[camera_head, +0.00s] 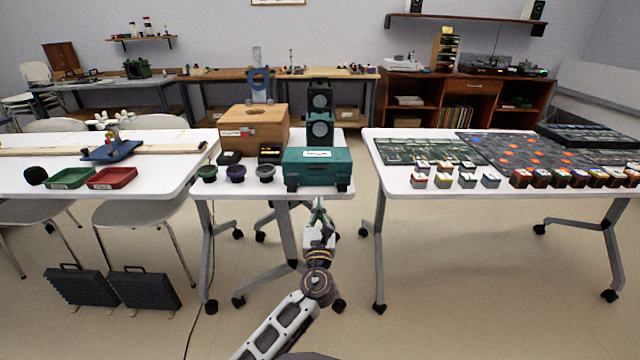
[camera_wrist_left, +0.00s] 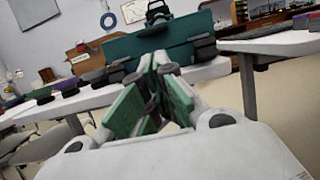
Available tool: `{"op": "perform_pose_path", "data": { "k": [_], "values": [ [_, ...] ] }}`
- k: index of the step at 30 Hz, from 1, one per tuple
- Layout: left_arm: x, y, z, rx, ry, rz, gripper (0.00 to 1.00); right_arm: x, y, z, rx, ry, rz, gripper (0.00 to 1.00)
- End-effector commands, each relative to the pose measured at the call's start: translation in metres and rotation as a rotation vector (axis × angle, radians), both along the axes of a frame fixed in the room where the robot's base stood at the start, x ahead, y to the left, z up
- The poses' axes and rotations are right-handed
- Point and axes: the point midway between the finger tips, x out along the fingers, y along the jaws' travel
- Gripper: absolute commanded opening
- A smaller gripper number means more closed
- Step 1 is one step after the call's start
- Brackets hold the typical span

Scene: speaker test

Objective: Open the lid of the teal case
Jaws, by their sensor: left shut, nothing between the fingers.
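The teal case (camera_head: 318,172) sits at the front right of the middle white table, with its lid down and a white label on top. Dark fittings show at its two front corners. It also shows in the left wrist view (camera_wrist_left: 125,46), ahead of the fingers. My left gripper (camera_head: 319,205) is in front of the case, just below the table's front edge. Its green-padded fingers (camera_wrist_left: 158,64) are shut at the tips with nothing between them. It appears apart from the case. My right gripper is in neither view.
A wooden box (camera_head: 255,127) and a dark green device with round lenses (camera_head: 320,118) stand behind the case. Several small cups, such as the purple one (camera_head: 236,173), stand to its left. A right-hand table (camera_head: 420,191) is across a gap.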

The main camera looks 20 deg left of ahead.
Motion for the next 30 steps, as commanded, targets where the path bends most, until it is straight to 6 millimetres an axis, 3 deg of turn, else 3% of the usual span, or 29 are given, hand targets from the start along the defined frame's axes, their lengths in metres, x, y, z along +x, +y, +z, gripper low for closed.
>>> {"op": "perform_pose_path", "data": {
  "k": [11,30],
  "values": [
    [0.008,0.002,0.002,0.000,-0.001,0.000,0.00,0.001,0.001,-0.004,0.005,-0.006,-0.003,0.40],
    [0.062,0.018,0.016,0.001,-0.002,0.000,0.00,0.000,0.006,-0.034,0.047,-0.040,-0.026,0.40]
  ]
}}
